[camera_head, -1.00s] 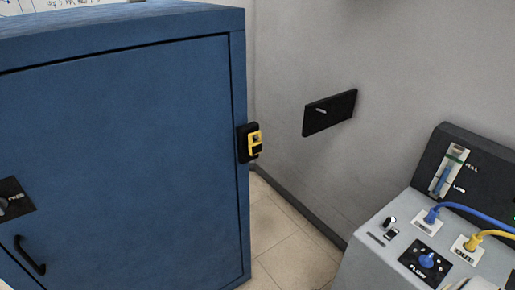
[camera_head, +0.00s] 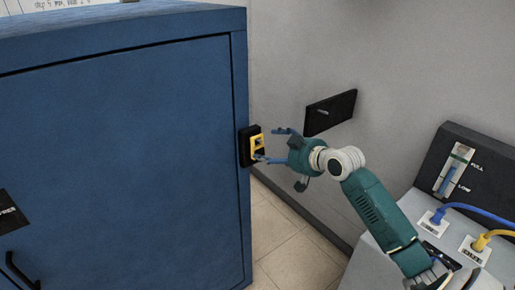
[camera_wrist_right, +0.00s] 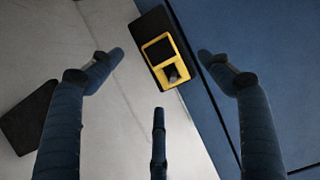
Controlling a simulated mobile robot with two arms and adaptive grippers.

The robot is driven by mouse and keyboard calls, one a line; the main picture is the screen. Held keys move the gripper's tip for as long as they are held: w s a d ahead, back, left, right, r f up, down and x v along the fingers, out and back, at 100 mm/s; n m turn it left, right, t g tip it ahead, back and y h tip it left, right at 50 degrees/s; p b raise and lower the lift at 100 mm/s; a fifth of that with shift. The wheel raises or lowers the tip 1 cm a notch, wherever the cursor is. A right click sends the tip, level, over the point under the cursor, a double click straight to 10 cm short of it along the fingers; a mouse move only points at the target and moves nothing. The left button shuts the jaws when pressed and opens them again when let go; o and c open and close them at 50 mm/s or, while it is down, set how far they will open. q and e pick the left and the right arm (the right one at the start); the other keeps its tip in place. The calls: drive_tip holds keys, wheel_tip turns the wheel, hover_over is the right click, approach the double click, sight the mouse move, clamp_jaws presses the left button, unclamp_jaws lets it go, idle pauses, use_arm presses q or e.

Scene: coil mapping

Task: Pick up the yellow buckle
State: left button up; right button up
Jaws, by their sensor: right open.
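The yellow buckle (camera_head: 257,141) sits on a black mount (camera_head: 244,148) on the right side of the blue cabinet. In the right wrist view the yellow buckle (camera_wrist_right: 157,48) is a tilted yellow frame with dark openings, lying between the left and right fingertips and beyond them. My right gripper (camera_head: 269,146) has come in from the right, with its blue fingers spread toward the buckle. It is open and holds nothing. In the head view a lower fingertip overlaps the buckle's lower edge; I cannot tell whether it touches. My left gripper is not in view.
The blue cabinet (camera_head: 120,140) fills the left side, with a black handle (camera_head: 22,272) low down. A black wall plate (camera_head: 331,112) is behind my right gripper. A grey console (camera_head: 440,225) with blue and yellow cables stands at the right, below my right arm.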

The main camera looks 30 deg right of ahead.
sight(262, 146)
drive_tip(key=shift+w+f, duration=0.15)
drive_tip(key=shift+w, duration=0.45)
drive_tip(key=x, duration=0.1)
drive_tip(key=p+x, duration=0.1)
drive_tip(key=x, duration=0.1)
drive_tip(key=p+x, duration=0.1)
drive_tip(key=shift+w, duration=0.3)
drive_tip(key=shift+w+f, duration=0.1)
drive_tip(key=shift+w, duration=0.1)
drive_tip(key=shift+s, duration=0.1)
drive_tip(key=shift+c, duration=1)
drive_tip(key=c, duration=1.1)
